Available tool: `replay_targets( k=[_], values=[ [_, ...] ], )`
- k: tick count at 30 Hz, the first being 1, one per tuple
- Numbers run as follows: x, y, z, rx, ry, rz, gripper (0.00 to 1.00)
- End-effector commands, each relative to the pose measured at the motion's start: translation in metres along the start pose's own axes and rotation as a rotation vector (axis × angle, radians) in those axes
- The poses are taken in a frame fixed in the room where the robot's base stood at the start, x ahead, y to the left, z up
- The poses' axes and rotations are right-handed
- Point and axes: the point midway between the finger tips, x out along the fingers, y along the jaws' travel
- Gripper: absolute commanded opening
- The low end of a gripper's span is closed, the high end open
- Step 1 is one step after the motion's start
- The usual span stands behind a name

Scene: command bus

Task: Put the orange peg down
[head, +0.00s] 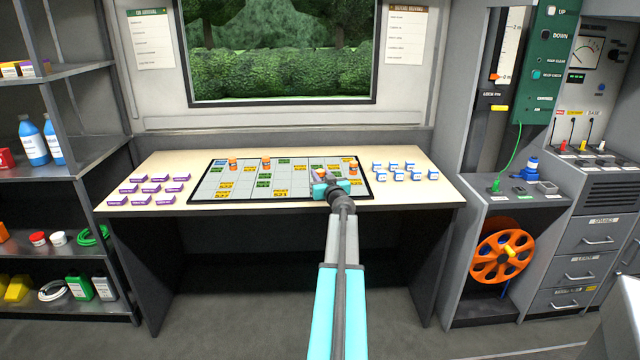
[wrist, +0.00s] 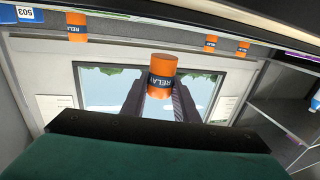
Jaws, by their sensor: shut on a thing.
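My gripper (head: 322,182) is over the right part of the dark-framed board (head: 240,193) on the table. It is shut on an orange peg with a dark "RELAY" band. In the wrist view this orange peg (wrist: 162,67) sits between the two dark fingers (wrist: 158,108). In the head view my gripper partly hides the held peg (head: 320,173). I cannot tell whether the held peg touches the board. Other orange pegs stand on the board: one at left (head: 233,163), one near the back middle (head: 266,163), and one at right (head: 353,169).
Several purple blocks (head: 150,189) lie left of the board and several blue-and-white blocks (head: 399,177) right of it. The board carries green, yellow and blue labels. A window (head: 280,50) is behind the table (head: 430,195). Shelves (head: 75,165) stand at left.

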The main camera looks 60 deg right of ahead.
Motion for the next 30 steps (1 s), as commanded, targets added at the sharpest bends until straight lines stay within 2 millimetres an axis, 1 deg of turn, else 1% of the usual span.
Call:
replay_targets(
  k=[4,8,9,12,16,30],
  values=[
    [0.002,0.001,0.0,0.0,0.0,0.0,0.05],
    [0.011,0.002,0.001,0.0,0.0,0.0,0.05],
    [0.01,0.002,0.009,0.0,-0.001,0.0,0.05],
    [0.009,0.002,0.023,0.001,-0.001,0.0,0.05],
    [0.009,0.002,0.034,0.001,0.0,0.0,0.05],
    [0.009,0.002,0.038,-0.001,0.0,0.0,0.05]
  ],
)
